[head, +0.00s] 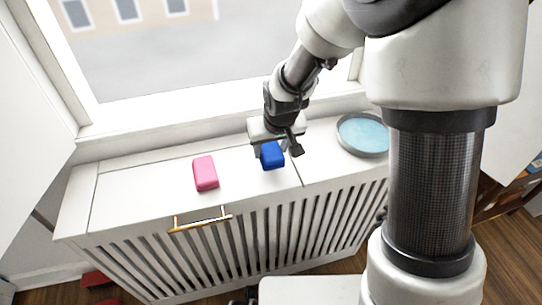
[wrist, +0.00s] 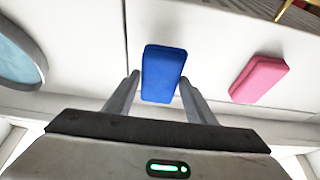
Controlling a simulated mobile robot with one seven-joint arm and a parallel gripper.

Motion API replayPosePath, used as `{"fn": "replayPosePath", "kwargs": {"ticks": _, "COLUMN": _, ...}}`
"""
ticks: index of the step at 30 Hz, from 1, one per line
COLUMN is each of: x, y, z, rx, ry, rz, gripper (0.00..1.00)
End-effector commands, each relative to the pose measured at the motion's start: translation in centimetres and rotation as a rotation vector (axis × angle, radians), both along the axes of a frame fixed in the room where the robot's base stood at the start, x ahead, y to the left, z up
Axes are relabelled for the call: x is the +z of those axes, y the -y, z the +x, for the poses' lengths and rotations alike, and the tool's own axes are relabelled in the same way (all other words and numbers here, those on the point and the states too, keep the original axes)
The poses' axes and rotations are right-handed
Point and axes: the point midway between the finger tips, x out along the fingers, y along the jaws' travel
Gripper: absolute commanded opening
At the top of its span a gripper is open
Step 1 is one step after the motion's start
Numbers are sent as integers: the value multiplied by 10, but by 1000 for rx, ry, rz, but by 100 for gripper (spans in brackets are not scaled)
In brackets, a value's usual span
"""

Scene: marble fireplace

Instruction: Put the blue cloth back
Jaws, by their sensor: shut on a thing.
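The blue cloth (head: 271,156) is a small, rounded, folded-looking block at my gripper, over the top of the white slatted cabinet (head: 130,187). In the wrist view the blue cloth (wrist: 163,72) lies between the two fingers of my gripper (wrist: 160,80). My gripper is shut on it. I cannot tell whether its underside touches the cabinet top. In the head view the wrist and one finger partly cover the back of the cloth.
A pink block (head: 205,173) lies on the cabinet top to the left of the cloth. A round tray with a light blue inside (head: 363,134) stands to the right. A brass handle (head: 200,219) is at the front edge. A window rises behind. The cabinet top's left end is clear.

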Motion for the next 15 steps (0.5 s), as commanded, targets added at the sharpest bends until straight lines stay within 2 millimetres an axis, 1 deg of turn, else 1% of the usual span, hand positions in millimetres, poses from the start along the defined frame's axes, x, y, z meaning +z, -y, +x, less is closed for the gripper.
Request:
{"fn": "replayPosePath", "kwargs": {"ticks": 1, "x": -12, "y": 0, "z": -1, "rx": 0, "ry": -3, "rz": -1, "gripper": 26}}
{"fn": "replayPosePath", "kwargs": {"ticks": 4, "x": -24, "y": 0, "z": -1, "rx": 0, "ry": -2, "rz": -1, "gripper": 26}}
{"fn": "replayPosePath", "kwargs": {"ticks": 11, "x": -23, "y": 0, "z": 0, "rx": 0, "ry": 0, "rz": 0, "gripper": 26}}
{"fn": "replayPosePath", "kwargs": {"ticks": 15, "x": -28, "y": 0, "z": 0, "rx": 0, "ry": 0, "rz": 0, "gripper": 26}}
